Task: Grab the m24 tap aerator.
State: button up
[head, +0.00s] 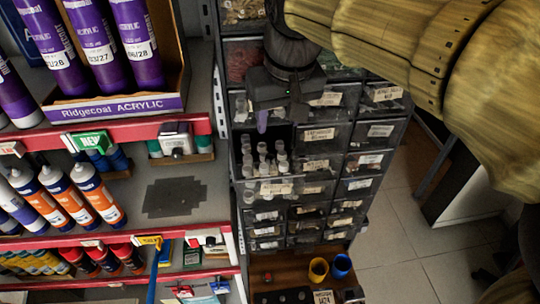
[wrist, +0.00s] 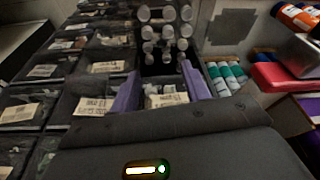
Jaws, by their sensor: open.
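Several small pale metallic cylinders, which look like the tap aerators (head: 281,158), stand in rows in a pulled-out drawer (head: 276,188) of the dark cabinet. They also show in the wrist view (wrist: 168,32), beyond my fingertips. The drawer's label is too small to read, so I cannot tell which part is m24. My gripper (head: 262,124) is above and behind the drawer in the head view, pointing down. In the wrist view its two purple fingers (wrist: 162,84) are apart, with nothing held between them. One finger is mostly hidden in the head view.
Closed labelled drawers (head: 323,134) surround the open one. A red-edged shelf (head: 105,131) with purple tubes and orange-white bottles stands at the left. Tiled floor (head: 400,235) is free at the right.

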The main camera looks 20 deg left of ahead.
jog(key=p, duration=0.1)
send_over(271, 156)
jog(key=s+d, duration=0.1)
notch_tip(271, 156, down, 6)
jog(key=shift+d+f, duration=0.1)
jog(key=shift+d, duration=0.05)
jog(key=shift+s, duration=0.1)
jog(key=shift+f+p, duration=0.6)
jog(key=p+x, duration=0.1)
jog(key=x, duration=0.3)
grip_shut()
